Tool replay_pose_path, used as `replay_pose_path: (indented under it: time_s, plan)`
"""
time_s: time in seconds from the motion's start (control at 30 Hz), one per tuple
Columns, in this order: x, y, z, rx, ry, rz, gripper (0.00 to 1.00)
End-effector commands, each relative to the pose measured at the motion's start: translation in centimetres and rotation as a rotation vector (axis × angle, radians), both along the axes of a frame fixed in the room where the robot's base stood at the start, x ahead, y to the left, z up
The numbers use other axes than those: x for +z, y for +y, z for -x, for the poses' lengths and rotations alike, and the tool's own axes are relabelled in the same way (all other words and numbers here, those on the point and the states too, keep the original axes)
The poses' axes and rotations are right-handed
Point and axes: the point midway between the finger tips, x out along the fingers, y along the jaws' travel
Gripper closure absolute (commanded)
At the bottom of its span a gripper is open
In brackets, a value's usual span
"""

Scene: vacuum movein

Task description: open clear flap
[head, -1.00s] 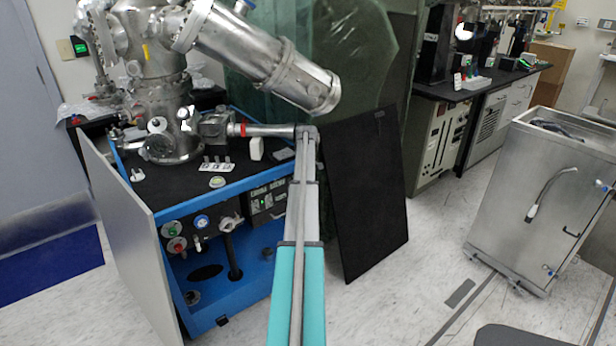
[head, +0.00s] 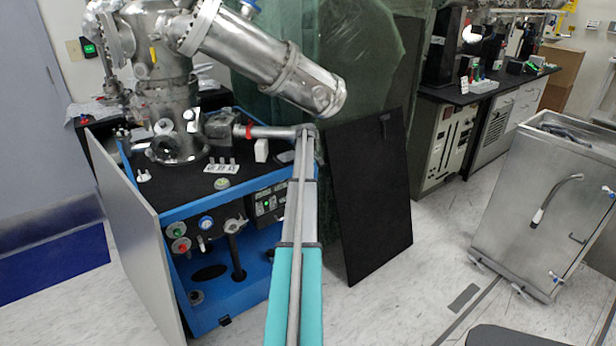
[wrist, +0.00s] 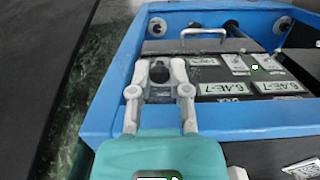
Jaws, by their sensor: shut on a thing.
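In the head view a translucent greenish sheet (head: 345,45) hangs behind the blue cart (head: 170,250). It is the only clear-looking sheet I see, and I cannot tell if it is the flap. Its lower part is hidden by a black panel. In the wrist view my gripper (wrist: 160,75) has its pale fingers closed around a small dark part at the edge of the blue frame (wrist: 105,100). I cannot make out what that part belongs to. My arm rises in front of the cart in the head view, and my fingertips are not clear there.
A black panel (head: 365,200) leans right of the cart. A steel chamber (head: 165,85) stands on the cart, its thick tube reaching over the top. A steel cabinet (head: 530,200) stands at right. The floor (head: 430,270) between the panel and cabinet is mostly clear.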

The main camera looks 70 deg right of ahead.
Motion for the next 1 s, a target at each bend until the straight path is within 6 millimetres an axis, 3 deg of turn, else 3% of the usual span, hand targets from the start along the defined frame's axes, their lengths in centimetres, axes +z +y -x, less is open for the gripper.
replay_pose_path:
  time_s: [0.1,0.13,0.3,1.0]
  plan:
    - [0.01,0.28,-0.13,0.001,-0.005,-0.006,1.00]
    - [0.01,0.27,-0.11,0.000,-0.005,-0.006,0.73]
    - [0.01,0.16,0.04,-0.001,-0.005,-0.005,0.41]
    - [0.00,-0.04,0.22,-0.002,-0.002,-0.002,0.41]
